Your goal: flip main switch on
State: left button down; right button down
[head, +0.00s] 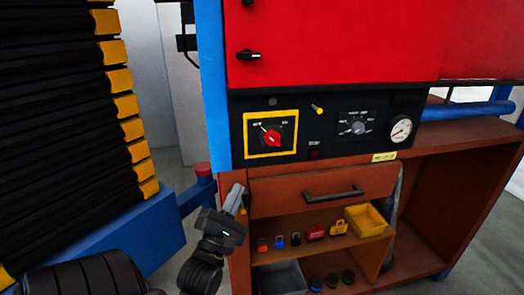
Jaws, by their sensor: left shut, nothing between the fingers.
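The main switch (271,137) is a red rotary knob inside a yellow-bordered frame on the left of the black control panel (320,150). Its handle is tilted, with the upper end toward the upper left; the labels around it are too small to read. My left gripper (238,196) is shut and empty. In the picture it is below and left of the switch, in front of the drawer unit's left edge, and apart from the switch. My right gripper is not in view.
A selector knob (358,127) and a gauge (401,129) are farther right on the panel. A drawer (290,193) and a shelf with padlocks and a yellow bin (367,220) lie below. A blue post (213,80) and red-topped stub (203,169) stand left.

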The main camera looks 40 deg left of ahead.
pick_arm(q)
jog(key=p, duration=0.5)
send_near(268, 137)
jog(key=w+a, duration=0.3)
jog(key=a, duration=0.1)
jog(key=shift+w+d+r+p, duration=0.2)
jog(key=shift+w+r+p, duration=0.05)
jog(key=shift+w+r, duration=0.15)
jog(key=shift+w+d+r+p, duration=0.2)
jog(key=shift+w+r, duration=0.1)
jog(key=shift+r, duration=0.1)
jog(key=shift+w+d+r+p, duration=0.3)
jog(key=shift+w+d+r, duration=0.1)
jog(key=shift+w, duration=0.05)
